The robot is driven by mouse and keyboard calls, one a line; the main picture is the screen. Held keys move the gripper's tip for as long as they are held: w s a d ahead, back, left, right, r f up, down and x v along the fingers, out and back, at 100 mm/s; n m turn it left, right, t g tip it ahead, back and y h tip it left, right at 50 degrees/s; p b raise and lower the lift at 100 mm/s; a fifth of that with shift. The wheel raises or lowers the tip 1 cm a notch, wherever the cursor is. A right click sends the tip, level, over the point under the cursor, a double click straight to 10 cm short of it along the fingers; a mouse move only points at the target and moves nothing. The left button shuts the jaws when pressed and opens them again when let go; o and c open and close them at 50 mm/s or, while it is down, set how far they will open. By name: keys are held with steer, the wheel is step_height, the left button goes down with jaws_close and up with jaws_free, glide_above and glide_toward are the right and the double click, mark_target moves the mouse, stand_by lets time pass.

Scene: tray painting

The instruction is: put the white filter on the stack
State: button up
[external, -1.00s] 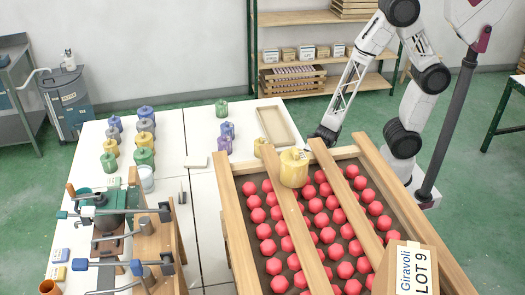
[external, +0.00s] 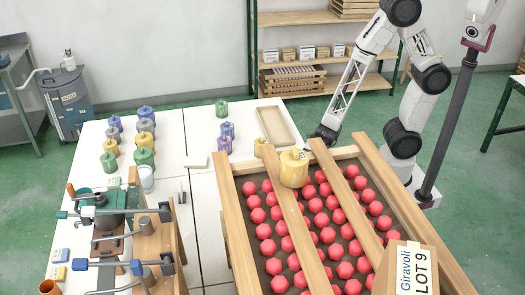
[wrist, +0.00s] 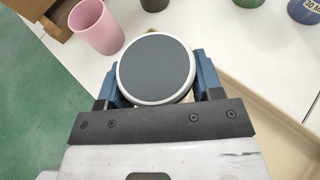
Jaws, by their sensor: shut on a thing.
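My gripper (wrist: 157,82) is shut on a round white-rimmed disc (wrist: 155,68) with a dark grey face. The blue fingers sit at its left and right sides in the wrist view. I cannot tell from its look whether this disc is the white filter. In the external view my gripper (external: 322,135) is low behind the back of the wooden bead tray, and what it holds is hidden there. A flat white block (external: 195,161) lies on the white table. I cannot pick out the stack.
The wooden-framed tray (external: 228,208) of red beads fills the front, with a yellow jar (external: 293,168) on its rails. A pink cup (wrist: 96,27) stands left of the disc. A shallow beige tray (external: 290,134) lies behind. Several coloured jars (external: 145,138) stand at left.

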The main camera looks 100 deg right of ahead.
step_height(320, 180, up, 52)
steer(key=r, duration=0.1)
steer(key=s+a+n+g+y, duration=0.2)
steer(key=s+a+n+g, duration=0.2)
steer(key=a, duration=0.8)
steer(key=s+a+n+g+y, duration=0.2)
steer(key=s+a+n+g, duration=0.15)
steer(key=a, duration=0.85)
steer(key=shift+m, duration=0.25)
steer(key=f, duration=0.5)
steer(key=shift+s+f, duration=0.1)
steer(key=shift+s, duration=0.25)
steer(key=w+a+f, duration=0.1)
steer(key=w+a, duration=0.8)
steer(key=w, duration=0.4)
steer(key=shift+w+f, duration=0.15)
steer(key=shift+f, duration=0.1)
steer(key=shift+f, duration=0.15)
steer(key=shift+f, duration=1.6)
